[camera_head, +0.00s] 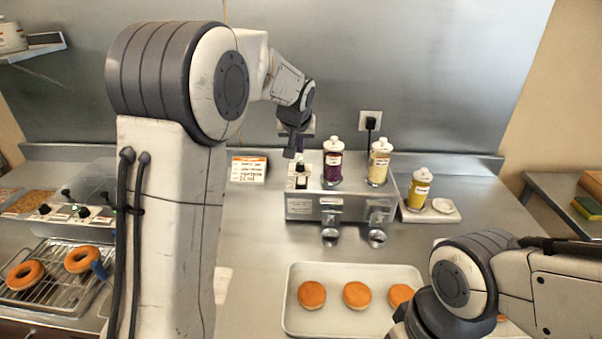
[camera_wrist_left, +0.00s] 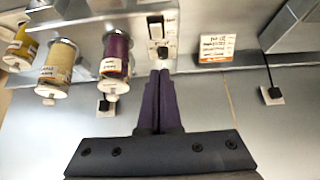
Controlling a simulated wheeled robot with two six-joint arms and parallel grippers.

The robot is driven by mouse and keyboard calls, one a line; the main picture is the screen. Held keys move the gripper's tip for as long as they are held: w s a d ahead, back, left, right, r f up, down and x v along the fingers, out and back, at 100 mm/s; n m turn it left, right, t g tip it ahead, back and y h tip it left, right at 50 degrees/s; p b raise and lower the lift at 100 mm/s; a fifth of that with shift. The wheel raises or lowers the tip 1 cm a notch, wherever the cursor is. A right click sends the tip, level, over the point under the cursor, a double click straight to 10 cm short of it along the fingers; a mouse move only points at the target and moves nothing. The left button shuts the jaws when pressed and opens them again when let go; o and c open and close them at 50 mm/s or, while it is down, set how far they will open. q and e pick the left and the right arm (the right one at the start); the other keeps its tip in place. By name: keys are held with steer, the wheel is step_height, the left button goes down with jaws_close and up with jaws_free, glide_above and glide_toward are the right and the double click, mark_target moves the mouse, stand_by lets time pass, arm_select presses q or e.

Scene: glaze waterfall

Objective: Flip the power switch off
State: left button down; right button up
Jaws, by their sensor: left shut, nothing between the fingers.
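A white switch panel (camera_head: 299,181) with dark controls is at the left end of the steel filling machine (camera_head: 315,207) in the head view. In the left wrist view the panel (camera_wrist_left: 170,27) shows a light rocker-like part and a black knob (camera_wrist_left: 163,53). Whether the switch is on or off cannot be told. My left gripper (camera_head: 291,152) is shut and empty, just above and behind the panel. In the left wrist view its dark purple fingers (camera_wrist_left: 159,76) are together, pointing at the black knob; contact cannot be confirmed. My right gripper is out of view.
Filling jars, purple (camera_head: 333,167), cream (camera_head: 378,167) and yellow (camera_head: 418,192), stand right of the panel. A label card (camera_head: 249,169) is to its left. A tray (camera_head: 289,318) of round buns is in front. A wall outlet (camera_head: 370,121) holds a black plug.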

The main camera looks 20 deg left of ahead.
arm_select(q)
steer(key=p, duration=0.3)
glide_above(301, 179)
steer(key=s, duration=0.2)
steer(key=f, duration=0.7)
steer(key=shift+s+d+f, duration=0.1)
steer(key=shift+d+f, duration=0.15)
steer(key=shift+f, duration=0.05)
step_height(301, 179, down, 4)
steer(key=shift+s+r, duration=0.1)
steer(key=shift+r, duration=0.05)
steer(key=shift+f, duration=0.45)
